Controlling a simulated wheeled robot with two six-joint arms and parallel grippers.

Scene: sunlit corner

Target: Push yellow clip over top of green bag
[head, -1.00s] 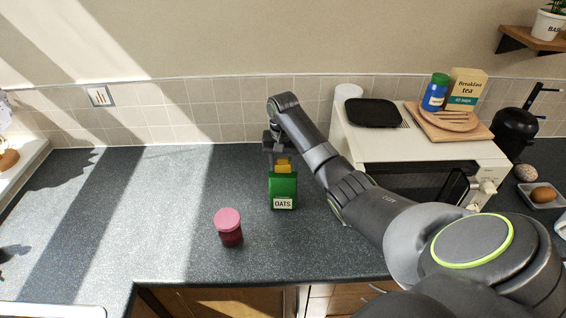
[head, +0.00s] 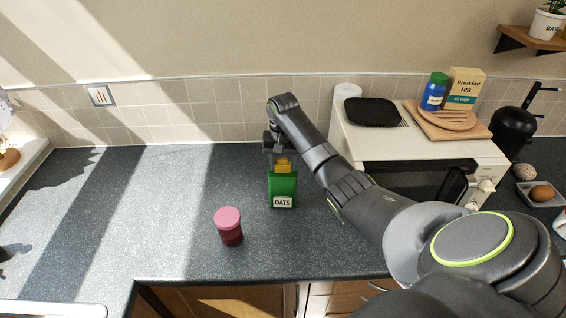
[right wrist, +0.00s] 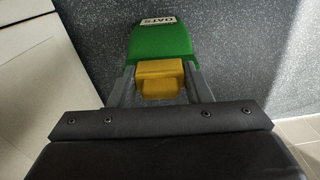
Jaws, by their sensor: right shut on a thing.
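The green bag (head: 283,187), with a white OATS label, stands upright on the counter. The yellow clip (head: 283,165) is at the bag's top edge. My right gripper (head: 280,155) points down over the bag and is shut on the yellow clip. In the right wrist view, the clip (right wrist: 160,78) sits between the two fingers, and the green bag (right wrist: 160,42) lies just beyond it. The clip meets or overlaps the bag's top there; how far it is over the edge I cannot tell. My left gripper is not in view.
A jar with a pink lid (head: 228,226) stands left of and nearer than the bag. A white microwave (head: 425,150) stands to the right, beside my right arm, with a black tray (head: 372,112) on top. The counter's left half is largely clear.

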